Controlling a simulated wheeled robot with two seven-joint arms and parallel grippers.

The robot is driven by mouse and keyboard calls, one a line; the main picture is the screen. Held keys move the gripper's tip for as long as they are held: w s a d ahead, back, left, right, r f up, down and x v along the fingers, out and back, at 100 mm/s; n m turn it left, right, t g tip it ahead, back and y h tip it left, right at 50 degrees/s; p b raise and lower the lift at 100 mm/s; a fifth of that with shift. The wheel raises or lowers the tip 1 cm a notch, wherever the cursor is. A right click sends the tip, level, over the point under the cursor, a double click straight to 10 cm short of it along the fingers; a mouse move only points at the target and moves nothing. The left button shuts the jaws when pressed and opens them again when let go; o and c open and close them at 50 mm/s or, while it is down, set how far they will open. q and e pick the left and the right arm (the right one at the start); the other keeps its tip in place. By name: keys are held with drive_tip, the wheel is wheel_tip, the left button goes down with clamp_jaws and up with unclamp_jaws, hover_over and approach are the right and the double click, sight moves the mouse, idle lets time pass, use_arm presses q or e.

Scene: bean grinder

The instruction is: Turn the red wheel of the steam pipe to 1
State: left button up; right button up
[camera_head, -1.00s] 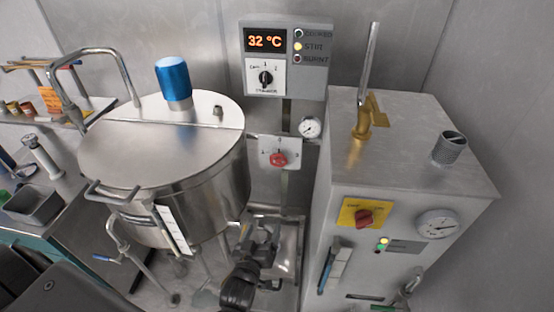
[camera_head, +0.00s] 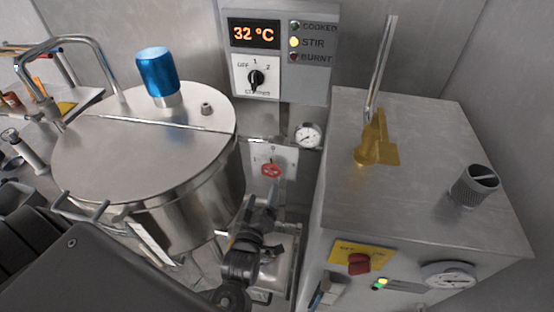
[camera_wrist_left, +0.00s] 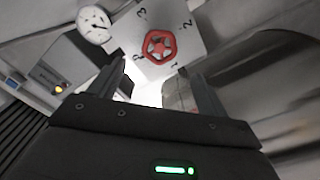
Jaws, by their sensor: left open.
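The red wheel (camera_head: 271,171) sits on a pale plate (camera_head: 289,160) on the steam pipe, below the 32 °C control box. In the left wrist view the red wheel (camera_wrist_left: 159,46) shows with several numbers around it on the plate (camera_wrist_left: 188,17). My left gripper (camera_head: 267,197) is just below and in front of the wheel. In the left wrist view it (camera_wrist_left: 155,74) is open, its two fingers apart and pointing toward the wheel, with nothing between them. Whether a fingertip touches the wheel cannot be told. My right gripper is not in view.
A steel kettle (camera_head: 145,160) with a blue-capped lid fitting (camera_head: 156,75) stands left of the wheel. A grey steam cabinet (camera_head: 430,150) stands close on the right. A pressure gauge (camera_head: 308,136) sits just above right of the wheel. The gap between kettle and cabinet is narrow.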

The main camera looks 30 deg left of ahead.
sight(269, 171)
use_arm(q)
drive_tip(key=p+x, duration=0.1)
drive_tip(key=x, duration=0.3)
drive_tip(key=p+x, duration=0.1)
drive_tip(key=x, duration=0.4)
drive_tip(key=shift+r+p, duration=0.2)
drive_tip(key=shift+p, duration=0.1)
drive_tip(key=shift+w+a+f, duration=0.15)
drive_tip(key=shift+w+a, duration=0.1)
drive_tip(key=shift+w, duration=0.45)
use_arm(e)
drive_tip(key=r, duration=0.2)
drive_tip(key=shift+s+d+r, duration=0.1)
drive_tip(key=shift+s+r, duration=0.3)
use_arm(q)
drive_tip(key=c, duration=1)
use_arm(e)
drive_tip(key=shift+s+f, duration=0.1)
